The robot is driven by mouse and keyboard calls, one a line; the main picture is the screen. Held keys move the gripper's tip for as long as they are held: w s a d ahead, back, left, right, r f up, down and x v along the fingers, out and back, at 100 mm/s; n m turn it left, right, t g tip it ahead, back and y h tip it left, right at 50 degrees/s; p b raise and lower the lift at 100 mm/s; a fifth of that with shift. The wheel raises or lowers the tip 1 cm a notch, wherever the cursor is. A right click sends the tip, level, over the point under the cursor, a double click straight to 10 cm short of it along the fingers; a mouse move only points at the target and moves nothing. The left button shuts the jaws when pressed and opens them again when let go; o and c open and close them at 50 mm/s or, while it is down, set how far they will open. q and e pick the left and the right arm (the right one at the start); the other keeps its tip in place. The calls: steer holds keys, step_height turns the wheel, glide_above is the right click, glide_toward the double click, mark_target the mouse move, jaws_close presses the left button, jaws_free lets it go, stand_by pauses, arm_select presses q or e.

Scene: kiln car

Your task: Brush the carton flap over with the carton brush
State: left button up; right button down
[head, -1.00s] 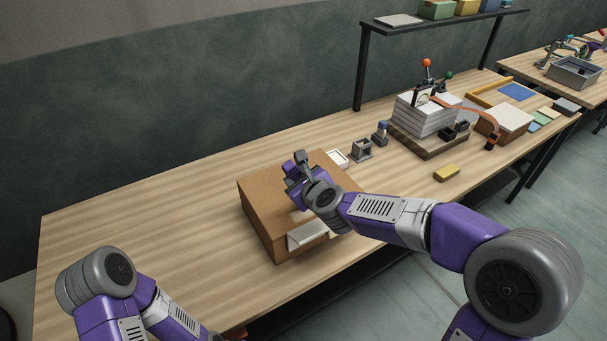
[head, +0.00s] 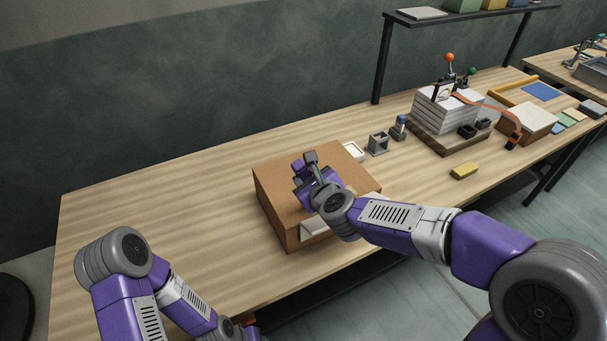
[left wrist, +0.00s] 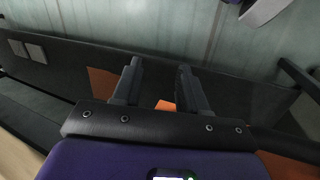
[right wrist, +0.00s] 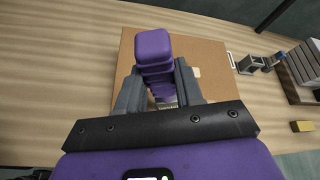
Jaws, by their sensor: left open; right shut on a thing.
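The brown carton (head: 272,202) stands on the wooden bench, and its top shows in the right wrist view (right wrist: 212,88). A pale flap (head: 314,231) shows at its front, partly behind my right arm. My right gripper (head: 309,182) is over the carton top. In the right wrist view, its fingers (right wrist: 157,88) are shut on a purple-handled brush (right wrist: 153,50). Whether the brush touches the carton is hidden. My left gripper (left wrist: 157,85) is open and empty, low by the bench front; the head view barely shows it.
A small white tray (head: 353,150), a grey holder (head: 377,143) and a yellow block (head: 464,170) lie to the right of the carton. Farther right are a stack of paper (head: 440,108) and a black shelf frame (head: 383,60). The bench left of the carton is clear.

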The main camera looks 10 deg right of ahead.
steer(key=shift+s+d, duration=0.25)
steer(key=shift+s, duration=0.55)
steer(key=shift+w, duration=0.15)
steer(key=shift+w+a, duration=0.35)
steer(key=shift+w, duration=0.5)
steer(key=shift+w+a, duration=0.3)
steer(key=shift+w, duration=0.5)
steer(key=shift+s+a, duration=0.3)
steer(key=shift+a, duration=0.45)
